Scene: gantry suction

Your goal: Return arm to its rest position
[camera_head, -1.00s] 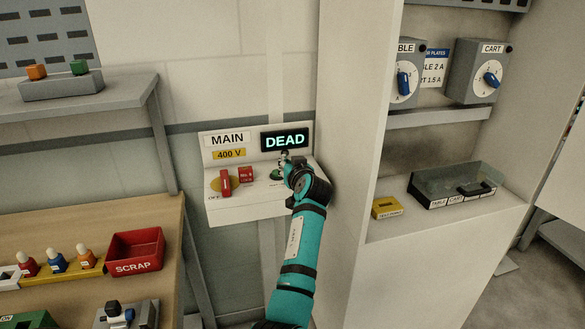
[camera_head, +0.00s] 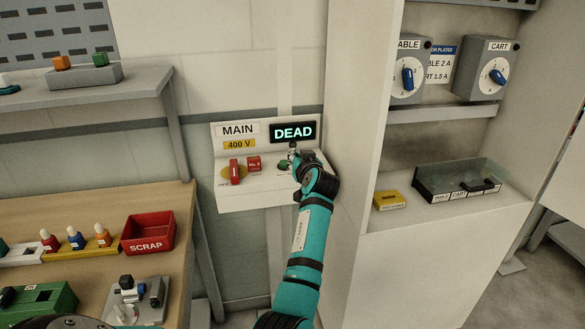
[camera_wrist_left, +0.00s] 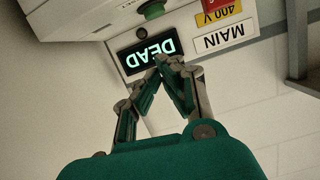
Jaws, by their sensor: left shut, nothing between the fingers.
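My left arm (camera_head: 305,250) is teal and reaches up from the bottom of the head view. Its gripper (camera_head: 293,151) is in front of the MAIN panel (camera_head: 270,190), just below the display that reads DEAD (camera_head: 294,131). In the left wrist view the gripper (camera_wrist_left: 165,62) is shut and empty, its fingertips overlapping the lower edge of the upside-down display (camera_wrist_left: 149,53). I cannot tell whether the tips touch the panel. A green button (camera_head: 284,165) is beside the gripper, and a red handle (camera_head: 235,172) is further left. My right gripper is not in view.
A wooden bench (camera_head: 100,202) on the left carries a red SCRAP bin (camera_head: 148,233). A grey shelf (camera_head: 90,102) is above it. A white cabinet wall (camera_head: 352,130) stands close right of my arm. Its bay holds a yellow box (camera_head: 389,201) and a clear-walled tray (camera_head: 440,196).

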